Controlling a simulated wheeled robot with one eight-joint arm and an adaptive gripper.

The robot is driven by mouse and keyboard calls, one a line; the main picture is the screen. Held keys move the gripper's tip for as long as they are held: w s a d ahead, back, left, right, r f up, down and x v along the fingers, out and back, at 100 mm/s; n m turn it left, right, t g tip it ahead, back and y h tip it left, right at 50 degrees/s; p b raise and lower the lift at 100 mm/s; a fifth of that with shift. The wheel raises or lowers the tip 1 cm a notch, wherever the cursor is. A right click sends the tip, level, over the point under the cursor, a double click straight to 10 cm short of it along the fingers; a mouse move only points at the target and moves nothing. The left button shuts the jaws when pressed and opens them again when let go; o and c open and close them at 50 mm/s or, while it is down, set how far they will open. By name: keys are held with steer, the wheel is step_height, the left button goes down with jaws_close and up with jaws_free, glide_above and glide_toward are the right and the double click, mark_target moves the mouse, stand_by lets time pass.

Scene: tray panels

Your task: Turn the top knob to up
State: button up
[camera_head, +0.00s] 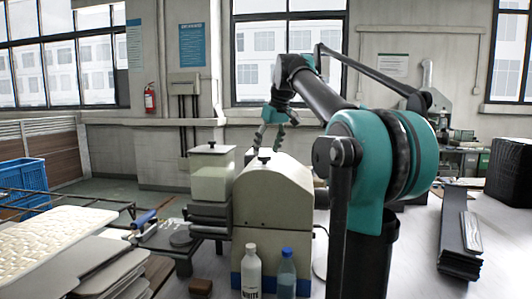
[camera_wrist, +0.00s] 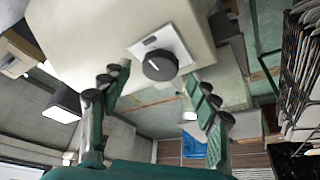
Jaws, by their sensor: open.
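In the wrist view a round black knob (camera_wrist: 160,65) sits on a white plate (camera_wrist: 172,40) fixed to a beige housing (camera_wrist: 90,30). A small light mark shows on the knob's face, and a short dark mark is on the plate. My gripper (camera_wrist: 162,80) is open, with one finger on each side of the knob's picture position; no contact is visible. In the head view my gripper (camera_head: 271,138) points down above and behind the beige machine (camera_head: 272,200). The plated knob cannot be made out there. I cannot tell whether it is the top one.
A white bottle (camera_head: 251,272) and a blue-capped bottle (camera_head: 286,275) stand in front. Dark strips (camera_head: 459,235) lie on the right table.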

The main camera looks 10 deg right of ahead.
steer(key=shift+x, duration=0.9)
steer(key=c, duration=1.2)
